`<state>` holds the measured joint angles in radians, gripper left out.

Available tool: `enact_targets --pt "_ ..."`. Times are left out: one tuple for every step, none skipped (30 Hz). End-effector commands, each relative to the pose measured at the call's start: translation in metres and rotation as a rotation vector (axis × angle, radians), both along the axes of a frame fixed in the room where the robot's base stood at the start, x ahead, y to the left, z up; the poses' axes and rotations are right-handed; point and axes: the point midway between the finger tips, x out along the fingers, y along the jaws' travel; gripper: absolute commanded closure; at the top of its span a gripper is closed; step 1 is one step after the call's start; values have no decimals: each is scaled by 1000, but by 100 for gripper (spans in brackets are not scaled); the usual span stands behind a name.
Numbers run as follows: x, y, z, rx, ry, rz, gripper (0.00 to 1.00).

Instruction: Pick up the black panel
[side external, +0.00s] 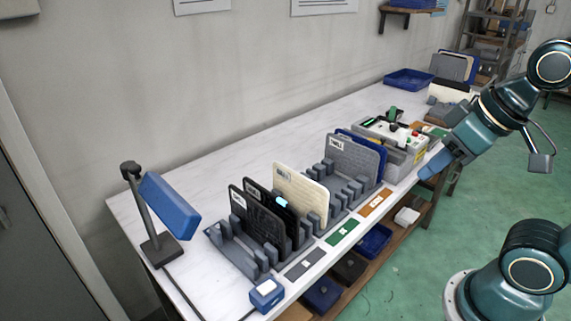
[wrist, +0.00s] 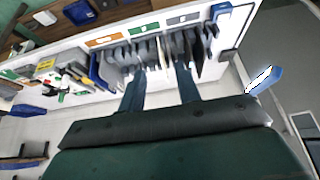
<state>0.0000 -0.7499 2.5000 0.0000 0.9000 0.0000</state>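Two dark panels stand upright in a grey slotted rack (side external: 222,242). The nearer one is a black panel (side external: 257,222) with a white label at its top left corner. Just behind it is another black panel (side external: 262,197), with a small light-blue patch on its edge. My gripper (side external: 430,172) is well to the right of them, over the table's right end, touching neither. In the wrist view my gripper (wrist: 160,68) has two fingers spread apart, with nothing held between them. The panels show there edge-on beyond the fingertips, and the dark ones (wrist: 197,52) are partly hidden.
A cream panel (side external: 300,193), a grey panel (side external: 352,160) and a blue panel (side external: 380,150) share the rack row. A blue lamp-like head on a stand (side external: 170,206) is left of the rack. A grey box (side external: 400,160) with small parts stands right of it.

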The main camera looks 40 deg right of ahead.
Motion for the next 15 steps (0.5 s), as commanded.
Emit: enact_targets --pt "0 0 0 0 0 0 67" --pt "0 0 0 0 0 0 67" --pt "0 0 0 0 0 0 67" --pt "0 0 0 0 0 0 67" --pt "0 0 0 0 0 0 67" --pt "0 0 0 0 0 0 67" --pt "0 0 0 0 0 0 67" --pt "1 0 0 0 1 0 67" --pt "1 0 1 1 2 0 67" --pt "2 0 2 1 3 0 67" --pt "4 1 2 2 5 1 67" --pt "6 1 4 2 9 1 67" --pt "8 1 5 3 13 1 67" --pt "10 2 6 4 17 2 67" --pt "14 2 8 5 23 3 67"
